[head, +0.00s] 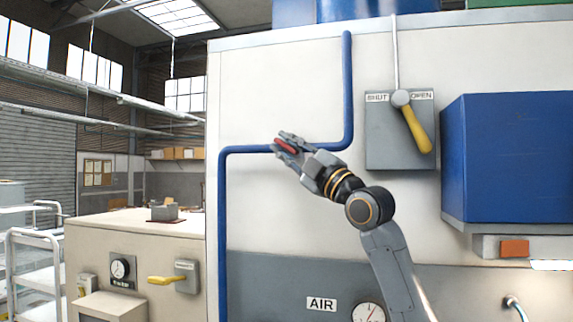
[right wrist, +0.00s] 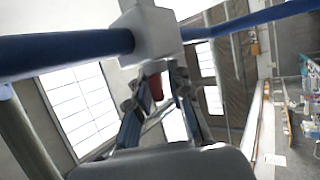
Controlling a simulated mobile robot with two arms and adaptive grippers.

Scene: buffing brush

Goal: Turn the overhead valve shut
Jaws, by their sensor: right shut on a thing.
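A grey valve body (right wrist: 152,38) sits in line on a blue pipe (right wrist: 60,52) in the right wrist view. A short red handle (right wrist: 156,84) stands out from it towards my gripper. In the head view the red handle (head: 285,146) shows between the fingers, at the level of the horizontal run of the blue pipe (head: 245,149). My right gripper (head: 286,143) is shut on the red handle, one finger on each side; it also fills the middle of the right wrist view (right wrist: 157,90). The valve body is mostly hidden by the fingers in the head view. My left gripper is out of view.
A grey plate (head: 385,155) marked SHUT and OPEN carries a yellow lever (head: 418,130) pointing down and right. A big blue box (head: 510,155) juts out at right. A low cabinet (head: 120,240) with a gauge and another yellow lever (head: 167,280) stands left.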

